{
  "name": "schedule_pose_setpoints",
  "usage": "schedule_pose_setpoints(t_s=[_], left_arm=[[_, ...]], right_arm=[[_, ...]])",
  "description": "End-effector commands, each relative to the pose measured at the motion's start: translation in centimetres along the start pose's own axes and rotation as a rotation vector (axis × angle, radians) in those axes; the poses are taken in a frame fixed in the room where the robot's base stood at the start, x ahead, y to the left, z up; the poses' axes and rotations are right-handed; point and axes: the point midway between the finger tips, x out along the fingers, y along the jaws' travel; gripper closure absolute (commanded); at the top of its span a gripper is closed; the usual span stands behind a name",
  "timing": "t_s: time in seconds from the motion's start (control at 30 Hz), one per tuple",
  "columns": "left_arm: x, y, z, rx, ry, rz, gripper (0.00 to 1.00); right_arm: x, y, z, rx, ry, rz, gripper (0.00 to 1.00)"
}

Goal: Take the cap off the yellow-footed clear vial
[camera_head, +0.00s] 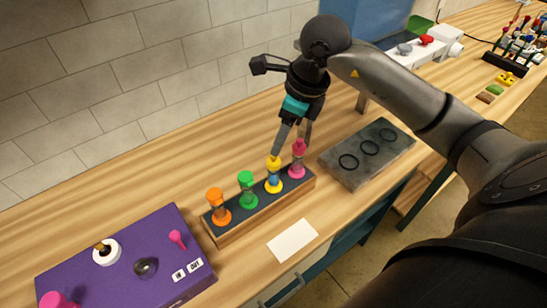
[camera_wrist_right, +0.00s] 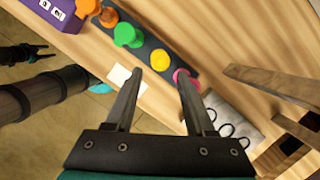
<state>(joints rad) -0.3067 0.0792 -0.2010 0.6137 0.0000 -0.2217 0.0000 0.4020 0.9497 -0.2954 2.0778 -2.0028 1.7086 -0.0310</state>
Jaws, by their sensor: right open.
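The yellow-footed clear vial (camera_head: 275,175) stands upright in the dark-topped wooden rack (camera_head: 231,235) with a yellow cap on top and something blue showing inside. In the right wrist view the yellow cap (camera_wrist_right: 159,60) lies in line with the gap between my fingertips. My right gripper (camera_head: 290,147) is open and empty, pointing down just above the yellow cap; one finger is close to the cap, the other near the pink-capped vial (camera_head: 297,160).
The green vial (camera_head: 247,190) and orange vial (camera_head: 218,207) share the rack. The pink vial stands close beside the yellow one. A grey slab with dark rings (camera_head: 352,180) lies right, a white card (camera_head: 293,240) in front, and a purple board (camera_head: 135,295) left.

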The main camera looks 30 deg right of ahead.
Motion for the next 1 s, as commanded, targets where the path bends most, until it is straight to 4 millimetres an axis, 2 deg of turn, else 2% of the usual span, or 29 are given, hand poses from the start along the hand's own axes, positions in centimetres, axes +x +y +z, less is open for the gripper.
schedule_pose_setpoints(t_s=[0.17,0.43,0.73,1.0], left_arm=[[-0.3,-0.2,-1.5,0.0,0.025,-0.003,0.5],[-0.9,-0.3,-1.6,0.0,0.026,-0.003,0.5],[-0.9,-0.2,-1.0,-0.001,0.017,-0.003,0.5],[-0.9,-0.2,-0.8,-0.001,0.013,-0.003,0.5]], right_arm=[[1.2,0.1,0.0,0.0,0.0,0.004,0.45],[5.0,-0.1,-0.1,0.001,-0.001,0.002,0.45],[5.6,-0.1,-0.1,-0.001,0.0,-0.001,0.45],[5.5,-0.1,-0.1,-0.001,-0.001,-0.002,0.76]])
